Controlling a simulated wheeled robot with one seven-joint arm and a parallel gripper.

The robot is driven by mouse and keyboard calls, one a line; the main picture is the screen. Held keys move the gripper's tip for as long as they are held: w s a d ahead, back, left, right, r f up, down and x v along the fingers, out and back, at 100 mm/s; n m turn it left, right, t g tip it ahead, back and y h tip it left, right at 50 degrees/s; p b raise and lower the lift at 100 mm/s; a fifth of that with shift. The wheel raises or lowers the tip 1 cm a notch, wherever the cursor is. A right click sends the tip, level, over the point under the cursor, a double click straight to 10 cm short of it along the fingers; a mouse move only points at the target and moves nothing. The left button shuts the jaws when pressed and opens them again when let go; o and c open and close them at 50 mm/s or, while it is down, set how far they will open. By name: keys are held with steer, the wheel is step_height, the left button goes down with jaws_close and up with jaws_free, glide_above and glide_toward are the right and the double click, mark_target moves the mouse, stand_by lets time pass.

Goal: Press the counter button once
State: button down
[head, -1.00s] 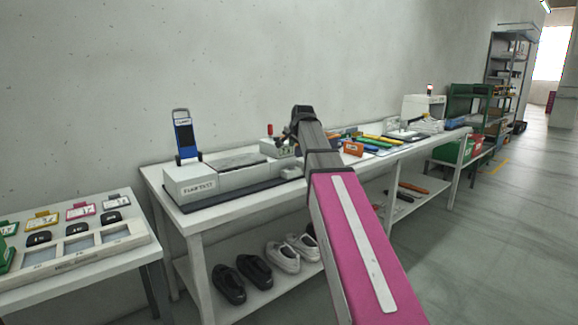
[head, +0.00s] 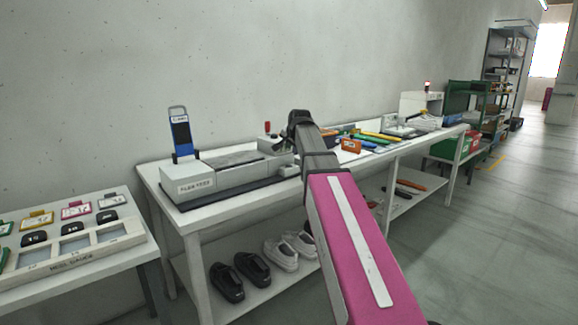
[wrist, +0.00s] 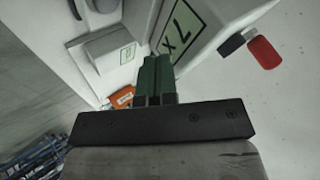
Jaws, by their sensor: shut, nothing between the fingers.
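My gripper (wrist: 156,62) is shut and empty; its green fingers lie together in the wrist view. They are close to a white unit (wrist: 222,12) with a green-framed label and a red knob (wrist: 262,52) on a dark stem. In the head view, the red knob (head: 267,127) stands on a small pale unit (head: 270,145) at the right end of the flex tester, beside my arm's dark end. My wrist partly covers that unit. I cannot make out which part is the counter button, or whether the fingers touch anything.
The flex tester (head: 188,181) and a blue upright device (head: 181,135) stand on the white bench (head: 158,190). Tools and an orange item (head: 351,146) lie to the right. Shoes (head: 253,267) sit on the lower shelf. A gauge table (head: 130,262) stands left.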

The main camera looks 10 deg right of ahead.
steer(key=shift+f, duration=2.4)
steer(key=shift+f, duration=0.15)
steer(key=shift+f, duration=0.25)
steer(key=shift+f, duration=0.5)
stand_by(1.0)
steer(key=shift+r, duration=0.9)
steer(key=shift+r, duration=0.15)
steer(key=shift+r, duration=2.4)
